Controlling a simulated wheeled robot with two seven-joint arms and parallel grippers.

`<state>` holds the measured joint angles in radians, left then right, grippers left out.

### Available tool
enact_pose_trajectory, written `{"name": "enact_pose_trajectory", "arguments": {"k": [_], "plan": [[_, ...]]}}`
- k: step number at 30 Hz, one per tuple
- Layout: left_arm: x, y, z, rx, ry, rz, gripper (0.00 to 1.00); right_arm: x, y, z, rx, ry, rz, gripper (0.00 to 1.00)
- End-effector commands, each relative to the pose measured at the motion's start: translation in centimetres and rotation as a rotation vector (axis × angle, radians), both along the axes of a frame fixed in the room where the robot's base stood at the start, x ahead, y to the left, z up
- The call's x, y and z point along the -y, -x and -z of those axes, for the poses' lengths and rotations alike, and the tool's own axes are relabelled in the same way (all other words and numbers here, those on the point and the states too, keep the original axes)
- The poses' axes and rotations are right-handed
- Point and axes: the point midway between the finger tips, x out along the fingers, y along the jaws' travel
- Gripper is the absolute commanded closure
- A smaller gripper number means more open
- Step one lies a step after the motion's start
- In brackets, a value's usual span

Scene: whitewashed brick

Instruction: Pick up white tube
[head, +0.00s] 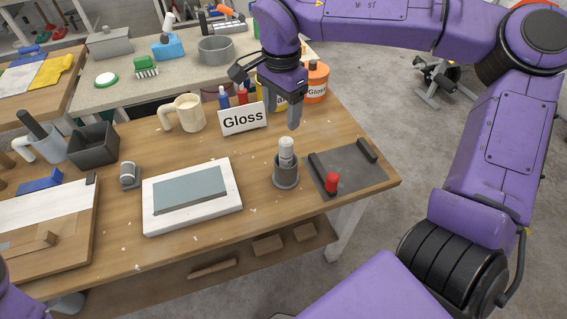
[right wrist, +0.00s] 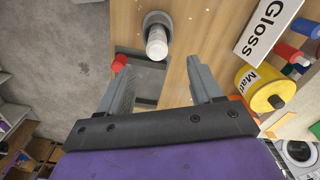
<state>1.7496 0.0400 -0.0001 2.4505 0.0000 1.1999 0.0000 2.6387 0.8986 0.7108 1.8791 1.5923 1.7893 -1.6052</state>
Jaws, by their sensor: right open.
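The white tube (head: 286,154) stands upright in a small grey cup (head: 286,177) on the wooden workbench; only its upper part shows. In the right wrist view the white tube (right wrist: 157,46) and the grey cup's rim (right wrist: 147,20) are seen from above, beyond the fingertips. My right gripper (head: 282,116) is open and empty, above the tube and apart from it, with fingers pointing down. In the right wrist view its two fingers (right wrist: 160,75) are spread wide. My left gripper is not in view.
A dark tray (head: 350,180) with a red-topped item (head: 332,181) lies right of the cup. A white-framed grey slab (head: 235,203) lies left. Behind stand a "Gloss" sign (head: 243,118), a cream mug (head: 188,112) and paint cans (head: 316,80). Bare wood surrounds the cup's front.

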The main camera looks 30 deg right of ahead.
Motion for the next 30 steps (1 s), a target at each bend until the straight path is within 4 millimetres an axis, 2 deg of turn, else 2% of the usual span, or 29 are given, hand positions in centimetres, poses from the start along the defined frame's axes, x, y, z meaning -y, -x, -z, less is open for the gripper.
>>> {"name": "enact_pose_trajectory", "arguments": {"k": [1,3,16,22,25,30], "plan": [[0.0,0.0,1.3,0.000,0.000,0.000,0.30,0.1,0.0,1.3,0.000,0.000,0.001,0.35],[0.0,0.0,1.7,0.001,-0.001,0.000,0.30,0.1,0.0,1.8,0.000,0.000,0.002,0.35],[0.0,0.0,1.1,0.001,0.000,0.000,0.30,0.2,0.3,7.7,-0.003,-0.001,-0.001,0.35],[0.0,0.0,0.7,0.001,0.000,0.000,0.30,0.6,0.7,11.2,-0.003,0.000,-0.002,0.35],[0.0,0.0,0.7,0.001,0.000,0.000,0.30,0.6,0.7,11.9,-0.001,0.000,-0.002,0.35],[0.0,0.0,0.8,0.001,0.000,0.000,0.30,0.6,0.6,12.0,0.000,0.000,-0.002,0.35]]}}
